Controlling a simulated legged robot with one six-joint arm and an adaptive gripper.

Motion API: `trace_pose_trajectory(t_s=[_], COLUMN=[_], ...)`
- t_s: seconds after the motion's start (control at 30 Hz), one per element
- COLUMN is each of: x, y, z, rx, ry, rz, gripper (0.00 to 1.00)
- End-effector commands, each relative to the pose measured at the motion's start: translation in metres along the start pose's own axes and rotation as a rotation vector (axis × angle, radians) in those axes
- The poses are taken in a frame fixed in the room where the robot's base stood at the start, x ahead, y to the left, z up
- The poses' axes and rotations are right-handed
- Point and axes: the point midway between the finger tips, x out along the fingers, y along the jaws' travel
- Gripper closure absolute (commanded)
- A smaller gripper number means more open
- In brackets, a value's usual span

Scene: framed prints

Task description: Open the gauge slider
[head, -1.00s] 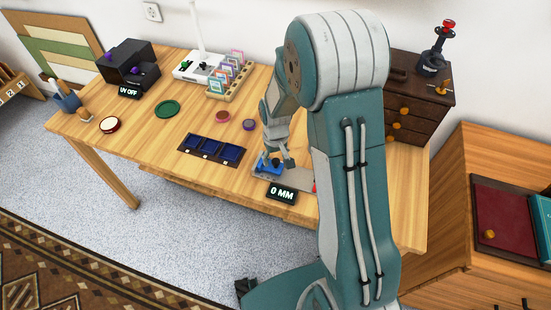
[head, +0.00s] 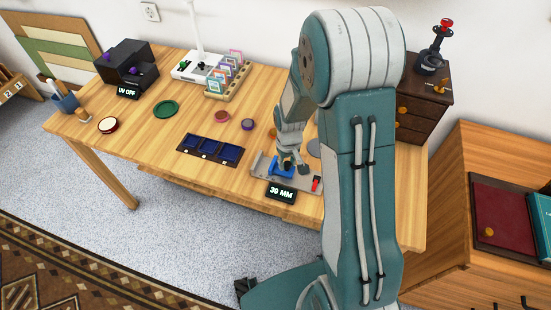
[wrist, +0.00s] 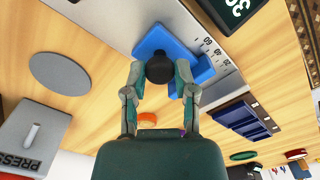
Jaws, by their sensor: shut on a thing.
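The gauge is a grey metal plate (head: 258,168) at the table's front edge, with a blue slider (head: 273,168) on it. In the wrist view the blue slider (wrist: 190,62) carries a round black knob (wrist: 160,70), and printed scale numbers run along the grey plate (wrist: 228,20). My gripper (head: 287,162) is above the slider. In the wrist view my gripper (wrist: 158,80) has its two fingers shut on the black knob from either side. A black display (head: 281,193) in front of the plate reads 30 MM.
A blue compartment tray (head: 210,150) lies left of the gauge. A grey disc (wrist: 73,73) and a grey block marked PRESS (wrist: 32,135) lie on the table near my gripper. A small red part (head: 315,183) is at the plate's right end. Bare wood lies between.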

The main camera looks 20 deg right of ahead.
Motion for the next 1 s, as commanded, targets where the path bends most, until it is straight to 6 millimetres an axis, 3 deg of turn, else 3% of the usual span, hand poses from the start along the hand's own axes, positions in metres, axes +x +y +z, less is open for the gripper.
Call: trace_pose_trajectory(t_s=[0.2,0.5,0.53,0.6,1.0], x=[0.001,0.001,0.001,0.001,-0.001], y=[0.021,0.022,0.022,0.022,0.022], z=[0.023,0.025,0.025,0.025,0.024], rx=[0.002,0.0,0.0,0.0,0.0], ry=[-0.004,-0.004,-0.004,-0.004,-0.001], rz=[-0.001,-0.001,-0.001,-0.001,0.0], gripper=[1.0,1.0,0.55,0.29,0.29])
